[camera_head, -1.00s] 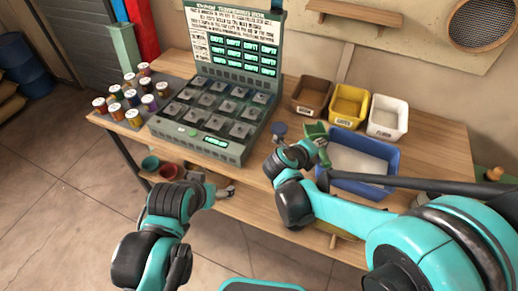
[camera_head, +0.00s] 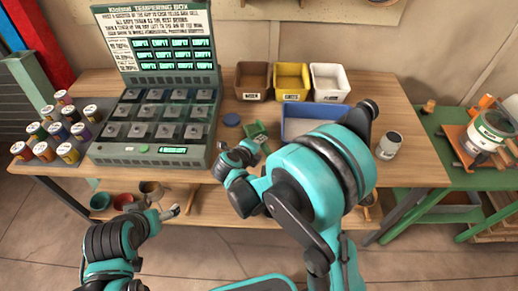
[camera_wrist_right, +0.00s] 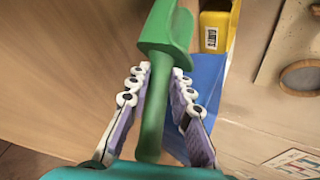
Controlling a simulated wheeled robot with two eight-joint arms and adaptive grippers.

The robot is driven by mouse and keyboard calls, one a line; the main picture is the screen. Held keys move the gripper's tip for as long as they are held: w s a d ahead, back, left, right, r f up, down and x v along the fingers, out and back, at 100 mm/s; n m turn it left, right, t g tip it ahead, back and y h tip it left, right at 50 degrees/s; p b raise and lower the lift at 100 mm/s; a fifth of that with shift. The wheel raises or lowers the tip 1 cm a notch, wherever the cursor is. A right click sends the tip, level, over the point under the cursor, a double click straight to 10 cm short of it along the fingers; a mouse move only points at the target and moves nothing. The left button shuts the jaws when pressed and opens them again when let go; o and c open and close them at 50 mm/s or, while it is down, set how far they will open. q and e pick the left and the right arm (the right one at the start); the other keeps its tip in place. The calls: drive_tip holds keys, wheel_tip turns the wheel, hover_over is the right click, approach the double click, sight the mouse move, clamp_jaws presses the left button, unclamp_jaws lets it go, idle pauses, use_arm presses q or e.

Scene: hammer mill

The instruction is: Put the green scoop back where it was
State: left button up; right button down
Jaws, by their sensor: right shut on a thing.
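The green scoop (camera_head: 257,133) is in my right gripper (camera_head: 248,147), just left of the blue bin (camera_head: 296,124) over the table's front part. In the right wrist view the scoop's handle (camera_wrist_right: 154,105) lies between the fingers of my right gripper (camera_wrist_right: 158,85), which is shut on it, and the scoop's bowl (camera_wrist_right: 168,25) points away. I cannot tell whether the scoop touches the table. My left gripper (camera_head: 173,211) is low in front of the table, its jaws too small to read. My right arm hides much of the blue bin.
The tempering box (camera_head: 155,150) stands left, beside several colored jars (camera_head: 68,153). A blue round thing (camera_head: 231,119) lies between box and bin. Brown (camera_head: 253,83), yellow (camera_head: 292,82) and white (camera_head: 330,84) bins stand behind. A grey can (camera_head: 389,146) is at right.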

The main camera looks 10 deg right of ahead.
drive_tip(key=shift+w+f, duration=0.1)
drive_tip(key=shift+f, duration=0.75)
use_arm(q)
drive_tip(key=shift+f, duration=0.45)
use_arm(e)
drive_tip(key=shift+r, duration=0.1)
drive_tip(key=c, duration=1.6)
unclamp_jaws()
drive_tip(key=shift+c, duration=0.2)
